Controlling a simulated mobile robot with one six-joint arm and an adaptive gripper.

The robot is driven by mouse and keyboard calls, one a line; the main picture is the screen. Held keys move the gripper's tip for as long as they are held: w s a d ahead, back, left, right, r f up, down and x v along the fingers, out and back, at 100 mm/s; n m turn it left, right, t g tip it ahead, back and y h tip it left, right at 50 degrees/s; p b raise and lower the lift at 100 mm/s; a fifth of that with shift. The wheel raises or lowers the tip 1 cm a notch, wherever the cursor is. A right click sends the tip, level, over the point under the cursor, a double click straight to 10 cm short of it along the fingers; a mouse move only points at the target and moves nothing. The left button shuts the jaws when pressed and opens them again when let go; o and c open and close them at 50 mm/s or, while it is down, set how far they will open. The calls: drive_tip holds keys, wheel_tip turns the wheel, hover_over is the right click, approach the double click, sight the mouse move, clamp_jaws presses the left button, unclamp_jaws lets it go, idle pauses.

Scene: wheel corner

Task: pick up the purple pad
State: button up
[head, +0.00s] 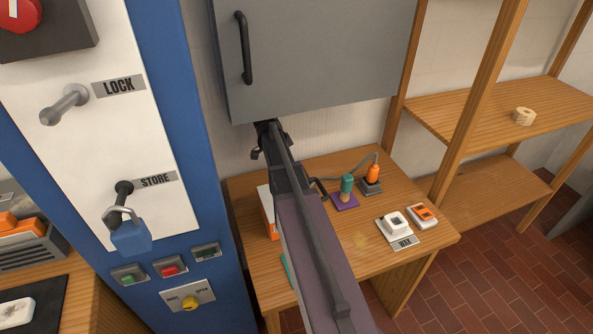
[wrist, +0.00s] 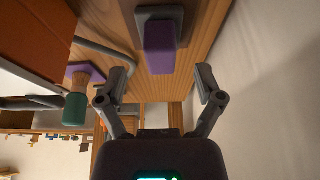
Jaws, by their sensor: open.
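Two purple things show. In the wrist view a purple block (wrist: 160,45) sticks out from a grey base on the wooden table, near the wall. It lies ahead of my gripper (wrist: 163,82), in line with the gap between the fingers. The fingers are open, empty and apart from it. I cannot make this block out in the head view, where my arm covers part of the table. A flat purple square (head: 345,202) lies on the table under a teal-topped wooden piece (head: 347,184). I cannot tell for certain which is the task's pad.
A grey cabinet (head: 315,55) hangs above the table (head: 325,165). An orange tool (head: 373,173) with a cable stands beyond the teal-topped piece. An orange and white box (head: 268,212) is left of my arm. A blue panel frame (head: 185,120) stands further left.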

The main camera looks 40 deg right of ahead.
drive_tip(key=shift+d, duration=0.1)
drive_tip(key=shift+s+d+f, duration=0.15)
drive_tip(key=shift+d, duration=0.4)
drive_tip(key=b+x, duration=0.4)
drive_tip(key=shift+d+f+b, duration=0.1)
drive_tip(key=shift+f+b, duration=0.25)
clamp_jaws()
idle(0.4)
